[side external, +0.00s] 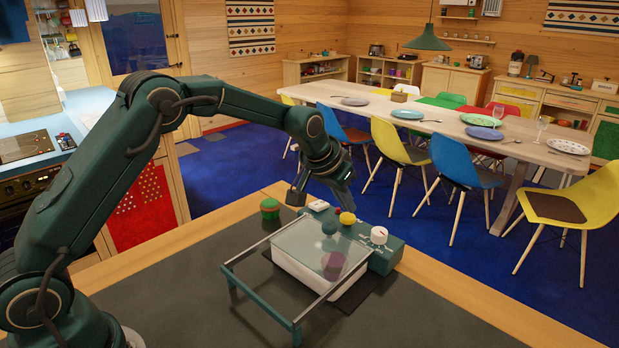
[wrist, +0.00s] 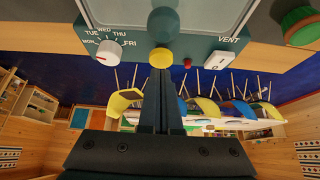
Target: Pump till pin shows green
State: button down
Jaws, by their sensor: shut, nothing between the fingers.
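The green control unit (side external: 380,252) sits at the far edge of a clear-lidded white container (side external: 318,280). It has a yellow rounded button (side external: 347,218), also in the wrist view (wrist: 161,58), and a dark green round knob (side external: 330,226), also in the wrist view (wrist: 163,24). A white day dial (wrist: 108,47) is at one end and a white switch marked VENT (wrist: 219,58) at the other. My gripper (side external: 346,203) is shut and empty, its tips right by the yellow button; I cannot tell if they touch.
A purple object (side external: 333,262) shows through the clear lid. A dark green frame (side external: 262,300) surrounds the container's near side. A green-topped pot (side external: 270,209) stands to the left. The dark worktop (side external: 190,290) is clear in front. A dining table with chairs stands beyond.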

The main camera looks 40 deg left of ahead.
aim_at(345, 218)
jog(key=shift+r, duration=2.45)
